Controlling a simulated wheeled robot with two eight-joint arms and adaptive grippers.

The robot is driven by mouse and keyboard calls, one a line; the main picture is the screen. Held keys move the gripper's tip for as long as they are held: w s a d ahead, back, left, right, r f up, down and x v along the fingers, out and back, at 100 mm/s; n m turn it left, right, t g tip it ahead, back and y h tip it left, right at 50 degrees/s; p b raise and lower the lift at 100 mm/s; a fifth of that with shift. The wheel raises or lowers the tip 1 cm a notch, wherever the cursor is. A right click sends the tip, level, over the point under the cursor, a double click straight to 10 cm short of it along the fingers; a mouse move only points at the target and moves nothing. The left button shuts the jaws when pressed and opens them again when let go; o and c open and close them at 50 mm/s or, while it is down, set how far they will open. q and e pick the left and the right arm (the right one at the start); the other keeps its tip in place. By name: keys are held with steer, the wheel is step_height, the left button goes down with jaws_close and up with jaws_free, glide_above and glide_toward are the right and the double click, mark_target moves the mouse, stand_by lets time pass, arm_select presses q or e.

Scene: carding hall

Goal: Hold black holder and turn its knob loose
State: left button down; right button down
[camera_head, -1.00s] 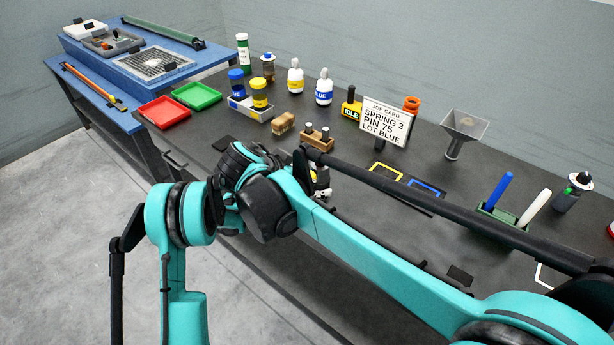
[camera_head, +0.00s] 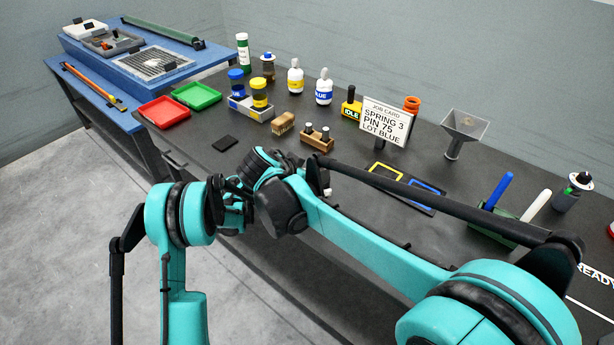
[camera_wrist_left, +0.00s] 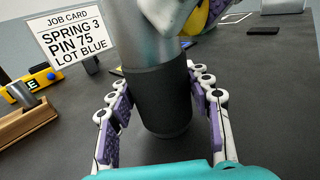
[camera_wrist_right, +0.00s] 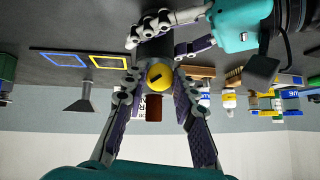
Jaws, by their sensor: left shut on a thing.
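The black holder (camera_wrist_left: 158,100) stands upright in the left wrist view, a dark cylinder with a grey metal upper part. My left gripper (camera_wrist_left: 160,88) is shut on it, one finger on each side. The yellow knob (camera_wrist_right: 159,77) faces the camera in the right wrist view, with a dark slot across it. It also shows partly at the top of the left wrist view (camera_wrist_left: 196,18). My right gripper (camera_wrist_right: 157,85) has its fingers on both sides of the knob, apart and seemingly not closed on it. In the head view my arms hide the holder and knob.
A job card (camera_head: 385,121) stands behind the work spot, with a small wooden block (camera_head: 317,139) nearby. Yellow and blue frames (camera_head: 405,188) lie to the right, a funnel (camera_head: 463,130) behind them.

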steer(key=n+g+h, duration=0.1)
steer(key=g+h, duration=0.1)
steer(key=shift+w+a+n+h, duration=0.2)
steer(key=shift+a+n+h, duration=0.05)
steer(key=shift+n+h, duration=0.15)
steer(key=c, duration=1.2)
jaws_free()
step_height(320, 180, up, 10)
